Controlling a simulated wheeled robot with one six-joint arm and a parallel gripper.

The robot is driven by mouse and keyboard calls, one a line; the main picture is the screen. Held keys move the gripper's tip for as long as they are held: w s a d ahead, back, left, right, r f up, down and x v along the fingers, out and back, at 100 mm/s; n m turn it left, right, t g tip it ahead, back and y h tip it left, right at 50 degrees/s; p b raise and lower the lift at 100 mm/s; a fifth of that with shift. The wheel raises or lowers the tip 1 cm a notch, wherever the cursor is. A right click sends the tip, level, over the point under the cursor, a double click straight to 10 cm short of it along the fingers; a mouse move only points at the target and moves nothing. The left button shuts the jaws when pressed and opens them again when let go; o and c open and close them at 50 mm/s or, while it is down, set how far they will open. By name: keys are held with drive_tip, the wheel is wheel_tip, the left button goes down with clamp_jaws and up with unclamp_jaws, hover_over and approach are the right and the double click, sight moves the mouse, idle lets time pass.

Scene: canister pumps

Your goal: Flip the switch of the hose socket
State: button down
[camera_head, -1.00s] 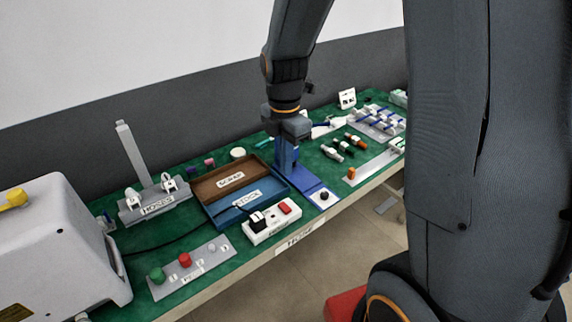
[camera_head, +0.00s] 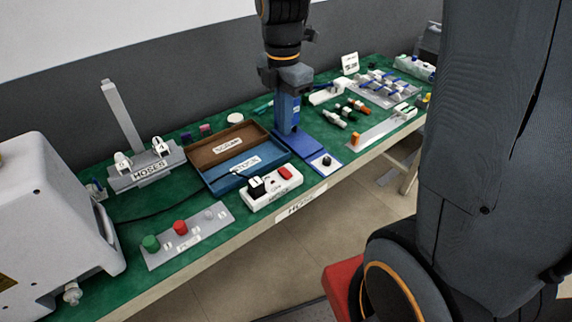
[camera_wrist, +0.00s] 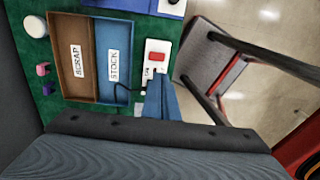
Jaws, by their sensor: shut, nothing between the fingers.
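The hose socket (camera_head: 286,185) is a white strip on the front edge of the green table, with a red rocker switch (camera_head: 285,172) at its right end and a black plug (camera_head: 256,187) at its left. In the wrist view the socket (camera_wrist: 165,46) and its red switch (camera_wrist: 157,57) lie just beyond my fingertips. My gripper (camera_head: 288,128) has blue fingers, pointing down and shut, with nothing between them. In the wrist view the fingers (camera_wrist: 158,82) cover the socket's near end. I cannot tell the height between fingertips and socket. Which way the switch is tipped is unclear.
Brown scrap (camera_head: 205,155) and blue stock (camera_head: 222,186) trays sit beside the socket. A black-knobbed plate (camera_head: 325,162) lies to its right. A grey plate with green and red knobs (camera_head: 180,228) is on the left. A hoses rack (camera_head: 148,170) stands behind. A cable crosses the table.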

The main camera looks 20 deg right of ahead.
sight(286, 174)
drive_tip(key=f+p, duration=0.2)
drive_tip(key=f, duration=1.2)
drive_tip(key=shift+s+p, duration=0.2)
drive_tip(key=shift+p, duration=0.1)
